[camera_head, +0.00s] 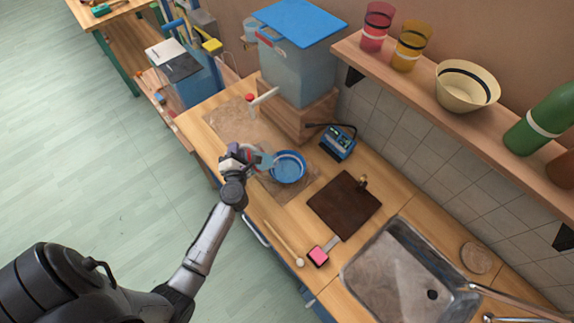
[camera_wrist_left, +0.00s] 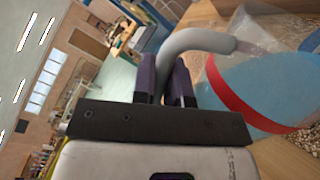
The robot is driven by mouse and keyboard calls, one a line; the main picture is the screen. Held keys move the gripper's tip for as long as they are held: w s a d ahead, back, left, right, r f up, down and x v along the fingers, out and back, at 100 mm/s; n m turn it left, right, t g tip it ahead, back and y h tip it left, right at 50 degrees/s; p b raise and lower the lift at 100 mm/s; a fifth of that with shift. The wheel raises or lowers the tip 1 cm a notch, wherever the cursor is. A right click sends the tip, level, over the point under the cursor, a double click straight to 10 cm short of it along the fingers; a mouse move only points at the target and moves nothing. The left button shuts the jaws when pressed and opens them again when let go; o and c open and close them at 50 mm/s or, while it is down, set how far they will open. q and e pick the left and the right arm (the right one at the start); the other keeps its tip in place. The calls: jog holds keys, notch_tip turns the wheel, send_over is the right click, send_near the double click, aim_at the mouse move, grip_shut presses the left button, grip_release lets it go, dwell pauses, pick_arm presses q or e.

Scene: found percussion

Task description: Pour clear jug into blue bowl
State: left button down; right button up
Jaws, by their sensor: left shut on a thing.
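The clear jug (camera_head: 262,159) is at the left rim of the blue bowl (camera_head: 289,169) in the head view and overlaps it there. It looks tipped toward the bowl, but I cannot tell how far. My left gripper (camera_head: 241,157) is shut on the jug's pale grey handle (camera_wrist_left: 196,40). In the left wrist view the jug's red band (camera_wrist_left: 228,97) shows beside the purple fingers (camera_wrist_left: 165,82), with blue behind or within the clear wall; I cannot tell which. Any stream is too small to see. My right gripper is out of view.
A blue device (camera_head: 338,142), dark board (camera_head: 344,205), pink-headed tool (camera_head: 319,256) and sink (camera_head: 400,270) lie rightward. A shelf overhangs the back.

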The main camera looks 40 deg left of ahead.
pick_arm(q)
jog(key=shift+w+r, duration=0.15)
jog(key=shift+r, duration=0.15)
dwell(0.4)
jog(key=shift+d+r+m+p, duration=0.15)
jog(key=shift+m+p, duration=0.15)
jog(key=shift+p, duration=0.1)
jog(key=shift+w+d+r, duration=0.1)
jog(key=shift+r, duration=0.05)
dwell(0.7)
jog(key=shift+r+m+p, duration=0.1)
jog(key=shift+m+p, duration=0.2)
dwell(0.4)
jog(key=shift+w+d, duration=0.15)
jog(key=shift+w, duration=0.05)
dwell(0.8)
